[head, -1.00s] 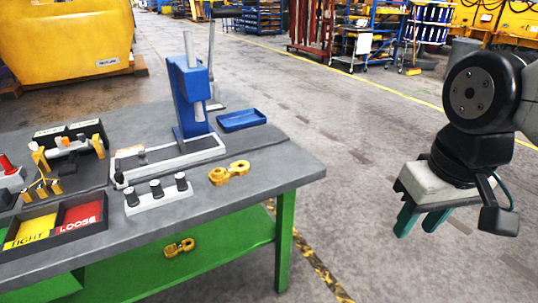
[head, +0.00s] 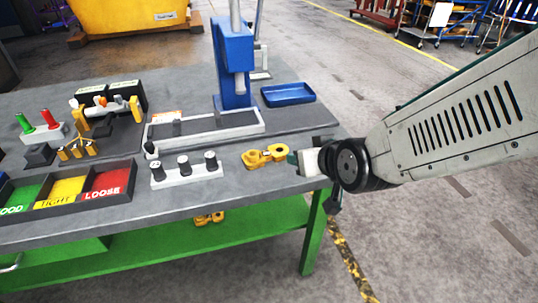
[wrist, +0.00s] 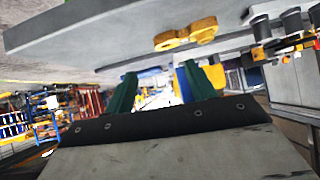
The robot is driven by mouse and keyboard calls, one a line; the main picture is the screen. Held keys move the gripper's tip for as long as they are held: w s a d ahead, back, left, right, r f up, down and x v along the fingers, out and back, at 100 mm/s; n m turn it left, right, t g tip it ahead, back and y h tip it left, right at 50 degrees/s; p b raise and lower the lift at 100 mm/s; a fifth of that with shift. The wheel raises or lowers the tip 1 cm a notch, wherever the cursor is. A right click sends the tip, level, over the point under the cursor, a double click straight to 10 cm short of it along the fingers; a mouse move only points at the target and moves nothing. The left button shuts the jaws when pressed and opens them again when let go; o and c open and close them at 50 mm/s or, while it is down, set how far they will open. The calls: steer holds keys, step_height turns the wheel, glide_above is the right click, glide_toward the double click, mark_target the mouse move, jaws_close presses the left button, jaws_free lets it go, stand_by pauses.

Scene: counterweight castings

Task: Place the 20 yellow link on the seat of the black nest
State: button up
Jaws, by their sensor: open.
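A yellow link (head: 265,156) with two ring ends lies on the grey bench top, near its right end. It also shows in the wrist view (wrist: 186,35). A second yellow link (head: 208,218) lies on the green lower shelf. No number is readable on either link. My gripper (head: 293,158) is just right of the bench-top link, pointing toward it. In the wrist view its teal fingers (wrist: 158,88) are apart with nothing between them. A small black block (head: 39,155) at the left of the bench may be the black nest; I cannot tell for sure.
A white block with several dark pegs (head: 184,169) stands left of the link. Behind are a blue press (head: 235,60) and a blue tray (head: 288,94). A sorting tray (head: 70,206) with green, yellow and red sections and a yellow-clamped fixture (head: 104,108) are further left.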

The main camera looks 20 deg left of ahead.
mark_target(251, 151)
steer(key=s+a+f+y, duration=0.1)
steer(key=a, duration=0.2)
steer(key=a+f+n+t, duration=0.1)
steer(key=a, duration=0.2)
steer(key=s+a+f+y, duration=0.1)
steer(key=a, duration=0.2)
steer(key=shift+s+a+f+n+t+y, duration=0.1)
steer(key=shift+s+f+n+t+y, duration=0.05)
steer(key=shift+s+n+t+y, duration=0.2)
steer(key=shift+w+a+f, duration=0.1)
steer(key=shift+w+a, duration=0.05)
steer(key=shift+a, duration=0.1)
steer(key=x, duration=0.7)
steer(key=shift+w+d, duration=0.25)
steer(key=shift+w, duration=0.15)
steer(key=shift+c, duration=0.2)
jaws_close()
steer(key=shift+r, duration=0.25)
